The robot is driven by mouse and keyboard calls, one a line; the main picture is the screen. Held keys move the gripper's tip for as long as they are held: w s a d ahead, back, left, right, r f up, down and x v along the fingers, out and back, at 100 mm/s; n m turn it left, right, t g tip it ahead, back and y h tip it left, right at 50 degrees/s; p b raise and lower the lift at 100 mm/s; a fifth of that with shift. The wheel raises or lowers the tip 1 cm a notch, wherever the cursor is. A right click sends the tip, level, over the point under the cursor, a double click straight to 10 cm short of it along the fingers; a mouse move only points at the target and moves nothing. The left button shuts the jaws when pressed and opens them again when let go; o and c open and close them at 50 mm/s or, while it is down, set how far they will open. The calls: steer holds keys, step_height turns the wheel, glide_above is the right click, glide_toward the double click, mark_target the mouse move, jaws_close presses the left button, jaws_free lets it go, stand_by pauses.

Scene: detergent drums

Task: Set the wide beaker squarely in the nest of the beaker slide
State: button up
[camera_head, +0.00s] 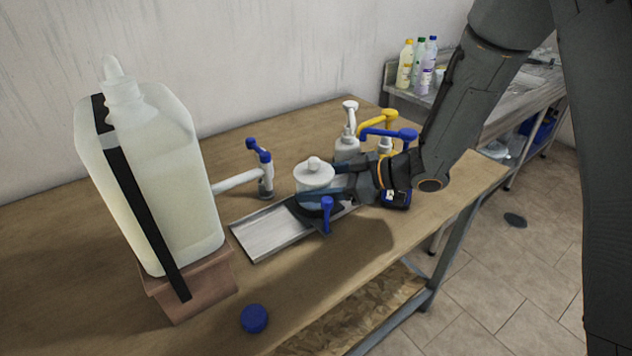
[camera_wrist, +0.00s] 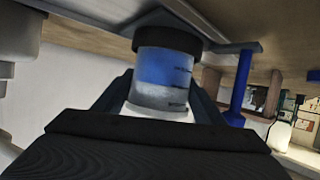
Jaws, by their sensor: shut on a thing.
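The wide beaker (camera_head: 314,177) is a clear cylinder with a white knobbed lid and blue contents low down. My gripper (camera_head: 336,192) reaches it from the right and is shut on its sides. The wrist view is upside down and shows the beaker (camera_wrist: 165,80) between the fingers, its base against a dark round collar, the nest (camera_wrist: 167,38). I see no clear gap there, but cannot tell whether the beaker is fully down. The beaker slide (camera_head: 268,238) is a grey metal channel on the bench, with the dark nest over its right part. A blue lever (camera_head: 326,208) stands at the near side.
A large drum (camera_head: 160,180) stands on a brown stand (camera_head: 195,287) at left, its spout (camera_head: 236,181) extending toward the slide. A blue cap (camera_head: 254,318) lies near the front edge.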

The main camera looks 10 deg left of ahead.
steer(key=shift+f, duration=0.55)
steer(key=o, duration=1.4)
steer(key=shift+c, duration=0.2)
steer(key=shift+d, duration=0.1)
steer(key=b+v, duration=0.1)
steer(key=v, duration=0.6)
steer(key=shift+d+r+b, duration=0.2)
steer(key=shift+d+b, duration=0.05)
steer(key=shift+b, duration=0.05)
